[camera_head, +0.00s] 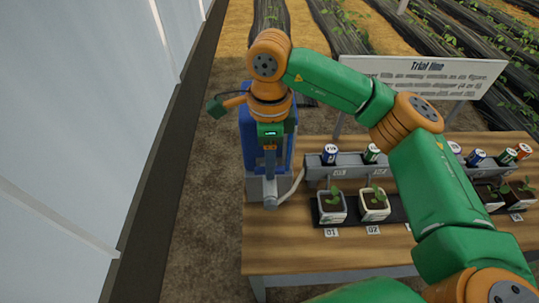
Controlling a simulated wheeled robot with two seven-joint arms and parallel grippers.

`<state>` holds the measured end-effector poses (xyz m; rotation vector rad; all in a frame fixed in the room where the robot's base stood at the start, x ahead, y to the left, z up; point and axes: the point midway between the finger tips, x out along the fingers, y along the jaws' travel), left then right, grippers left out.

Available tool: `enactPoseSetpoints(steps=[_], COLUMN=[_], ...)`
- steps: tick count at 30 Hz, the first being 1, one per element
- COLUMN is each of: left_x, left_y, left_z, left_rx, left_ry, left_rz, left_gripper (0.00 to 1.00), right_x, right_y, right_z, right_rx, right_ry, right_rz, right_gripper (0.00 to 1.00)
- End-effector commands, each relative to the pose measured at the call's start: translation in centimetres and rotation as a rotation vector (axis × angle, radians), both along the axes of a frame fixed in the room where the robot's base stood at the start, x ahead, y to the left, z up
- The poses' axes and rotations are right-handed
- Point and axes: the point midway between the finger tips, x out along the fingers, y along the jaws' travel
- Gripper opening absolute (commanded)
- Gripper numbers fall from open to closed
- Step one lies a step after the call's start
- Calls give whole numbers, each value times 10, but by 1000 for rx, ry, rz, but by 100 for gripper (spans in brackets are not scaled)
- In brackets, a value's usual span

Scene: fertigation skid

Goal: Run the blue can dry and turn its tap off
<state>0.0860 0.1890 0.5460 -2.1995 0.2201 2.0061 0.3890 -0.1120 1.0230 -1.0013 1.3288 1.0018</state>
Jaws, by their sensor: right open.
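A tall blue can (248,135) stands at the left end of the wooden table, on a grey base (252,184). My right arm crosses the view from the lower right, and its wrist hangs in front of the can, hiding much of its front. My right gripper (270,172) points down and is open, close in front of the can's lower part. Just below it is a grey cylindrical fitting (270,192) with a pale hose. I cannot tell whether the gripper touches it, nor the tap's position or the can's level. My left gripper is not in view.
A grey rail (350,167) holds several small coloured tins, with potted seedlings (331,205) in front. A "Trial line" sign (425,78) stands behind. The table's front left (300,250) is clear. A pale wall (80,120) runs along the left.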

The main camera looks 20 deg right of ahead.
Motion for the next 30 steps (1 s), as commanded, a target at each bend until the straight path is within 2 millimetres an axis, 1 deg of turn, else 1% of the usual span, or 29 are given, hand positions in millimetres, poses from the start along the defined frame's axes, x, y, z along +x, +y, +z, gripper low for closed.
enactPoseSetpoints(steps=[5,17,24,25,26,27,29,30], left_x=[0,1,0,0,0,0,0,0], left_y=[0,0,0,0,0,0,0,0], left_z=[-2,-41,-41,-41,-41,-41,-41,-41], left_rx=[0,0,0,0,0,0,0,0], left_ry=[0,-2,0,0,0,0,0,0], left_rz=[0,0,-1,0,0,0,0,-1], left_gripper=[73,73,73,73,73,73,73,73], right_x=[0,0,-2,-2,-2,-2,-2,-2], right_y=[0,0,-1,0,0,0,0,0], right_z=[-3,-46,-49,-49,-49,-49,-49,-49], right_rx=[0,-1,-4,-3,-3,-3,-2,-2], right_ry=[0,0,13,13,13,12,11,10], right_rz=[-1,-1,1,1,1,1,1,0], right_gripper=[55,55,55,68,60,49,33,22])
